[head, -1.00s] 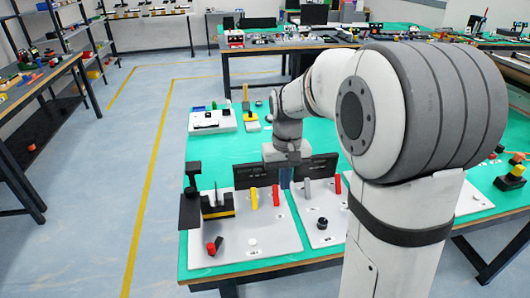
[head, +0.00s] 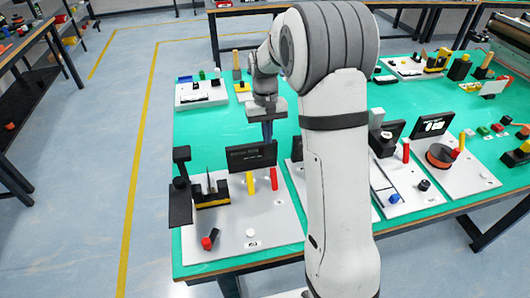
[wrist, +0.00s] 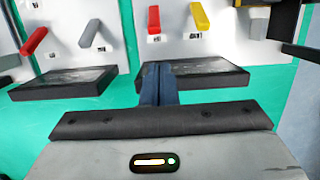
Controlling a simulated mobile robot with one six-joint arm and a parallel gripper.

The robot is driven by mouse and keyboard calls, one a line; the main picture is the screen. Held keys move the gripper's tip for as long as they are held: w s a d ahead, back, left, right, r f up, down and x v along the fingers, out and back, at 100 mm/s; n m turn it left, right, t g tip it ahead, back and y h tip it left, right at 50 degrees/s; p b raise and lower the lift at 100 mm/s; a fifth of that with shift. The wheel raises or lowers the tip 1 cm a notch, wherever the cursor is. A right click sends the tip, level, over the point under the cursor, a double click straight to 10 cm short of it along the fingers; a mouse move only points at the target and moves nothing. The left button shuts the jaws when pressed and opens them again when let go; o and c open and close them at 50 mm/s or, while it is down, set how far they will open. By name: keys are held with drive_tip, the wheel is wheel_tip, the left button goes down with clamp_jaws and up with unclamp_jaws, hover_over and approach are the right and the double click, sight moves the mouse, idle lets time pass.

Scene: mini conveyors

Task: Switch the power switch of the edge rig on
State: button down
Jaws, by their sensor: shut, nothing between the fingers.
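A white panel (head: 225,262) with a black sign (head: 250,157) stands at the table's near left; the sign's lettering is too blurred to tell whether it names the edge rig. The panel carries a yellow lever (head: 251,184), a red lever (head: 274,179), a white knob (head: 250,232) and a red-and-black part (head: 209,240). I cannot tell which is the power switch. My gripper (head: 267,132) is shut and empty behind the sign, apart from the levers. In the wrist view, my gripper (wrist: 160,70) points toward the back of the panel, with the red lever (wrist: 154,22) and yellow lever (wrist: 200,20) beyond.
A yellow-and-black device (head: 211,193) and a black stand (head: 181,180) occupy the panel's left side. More white panels (head: 462,178) with signs and levers stand to the right. Green tabletop (head: 225,130) is clear behind the sign. My arm hides part of the neighbouring panel.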

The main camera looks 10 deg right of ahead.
sight(274, 179)
drive_tip(key=f, duration=0.3)
drive_tip(key=s+f, duration=0.1)
drive_tip(key=f, duration=0.2)
drive_tip(key=s+f, duration=0.1)
drive_tip(key=f, duration=0.2)
drive_tip(key=shift+d+f+p, duration=0.1)
drive_tip(key=shift+f+p, duration=0.1)
drive_tip(key=shift+p, duration=0.1)
